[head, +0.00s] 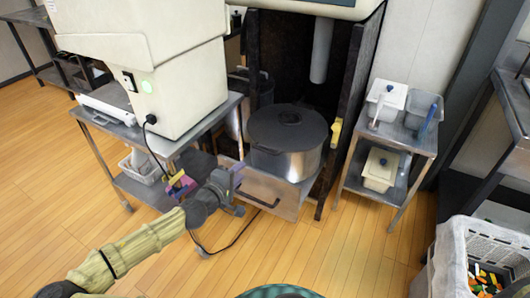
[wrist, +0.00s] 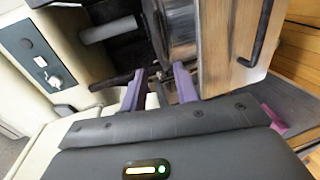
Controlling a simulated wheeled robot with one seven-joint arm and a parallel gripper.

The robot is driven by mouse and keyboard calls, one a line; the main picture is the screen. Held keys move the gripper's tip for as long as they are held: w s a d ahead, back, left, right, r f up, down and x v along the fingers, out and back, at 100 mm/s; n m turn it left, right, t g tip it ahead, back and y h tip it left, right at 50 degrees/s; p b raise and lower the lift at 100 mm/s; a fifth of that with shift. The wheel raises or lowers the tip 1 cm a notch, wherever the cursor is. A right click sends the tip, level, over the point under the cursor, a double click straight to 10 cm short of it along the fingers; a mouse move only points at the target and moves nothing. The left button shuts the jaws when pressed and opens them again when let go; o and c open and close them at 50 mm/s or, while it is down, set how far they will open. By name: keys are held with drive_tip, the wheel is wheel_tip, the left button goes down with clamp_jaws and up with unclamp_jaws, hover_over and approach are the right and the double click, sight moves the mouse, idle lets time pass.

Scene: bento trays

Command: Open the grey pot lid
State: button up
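The pot (head: 287,163) is a wide steel pot with a dark grey lid (head: 288,128) resting on top and a small knob in its middle. My gripper (head: 236,170) is low at the pot's left front, below the lid's level and clear of the lid. In the wrist view its two purple fingers (wrist: 160,76) are apart, with nothing seen held between them. The pot's steel side (wrist: 181,28) shows just beyond the fingers; I cannot tell whether they touch it. The lid is not clearly visible there.
The drawer front (head: 265,190) with a dark handle is below the pot. A steel cart with a cream machine (head: 150,65) stands left. A steel side table (head: 400,135) with containers stands right. A white crate (head: 455,265) is at lower right. The wooden floor ahead is mostly clear.

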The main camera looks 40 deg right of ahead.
sight(264, 151)
drive_tip(key=shift+d, duration=0.15)
drive_tip(key=b+x, duration=0.3)
drive_tip(key=x, duration=1.4)
drive_tip(key=shift+w+d+f, duration=0.1)
clamp_jaws()
